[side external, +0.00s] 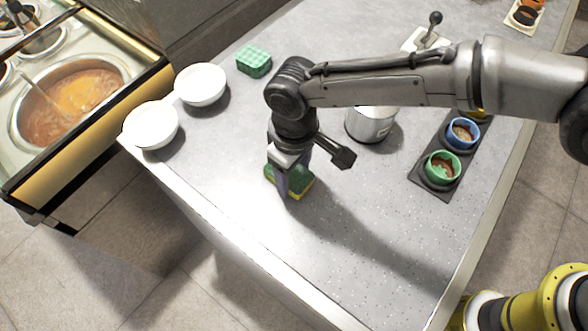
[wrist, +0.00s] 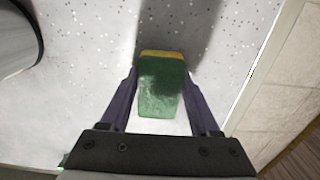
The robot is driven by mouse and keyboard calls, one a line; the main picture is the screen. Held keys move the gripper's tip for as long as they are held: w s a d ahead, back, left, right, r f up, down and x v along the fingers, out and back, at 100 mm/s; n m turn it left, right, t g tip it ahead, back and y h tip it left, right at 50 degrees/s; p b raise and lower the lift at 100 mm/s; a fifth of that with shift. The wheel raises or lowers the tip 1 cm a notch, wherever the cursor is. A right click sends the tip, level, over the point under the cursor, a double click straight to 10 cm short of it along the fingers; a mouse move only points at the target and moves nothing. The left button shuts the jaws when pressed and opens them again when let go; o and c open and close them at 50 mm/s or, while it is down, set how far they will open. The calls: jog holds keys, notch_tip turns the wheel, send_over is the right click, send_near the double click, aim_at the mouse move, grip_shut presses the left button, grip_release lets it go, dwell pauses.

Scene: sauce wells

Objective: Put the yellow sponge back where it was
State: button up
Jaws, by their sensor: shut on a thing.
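The yellow sponge (side external: 303,188) has a green scouring layer and is at the front middle of the grey counter, under my gripper (side external: 285,188). In the wrist view the sponge (wrist: 161,90) shows mostly its green side, with a yellow strip along the far edge. My gripper (wrist: 160,105) has one purple finger on each side of the sponge and is shut on it. The near finger hides part of the sponge in the side view. I cannot tell whether the sponge touches the counter or is just above it.
Two white bowls (side external: 151,125) (side external: 201,85) stand at the left edge, with a green sponge-like block (side external: 254,62) behind them. A metal pot (side external: 371,122) stands behind my gripper. A dark tray (side external: 431,191) with a green cup (side external: 442,167) and a blue cup (side external: 463,133) is right. The front counter is clear.

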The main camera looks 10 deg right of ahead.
aim_at(294, 174)
jog(key=o, duration=1.2)
jog(key=shift+f, duration=0.1)
notch_tip(294, 174, up, 12)
jog(key=shift+r, duration=0.2)
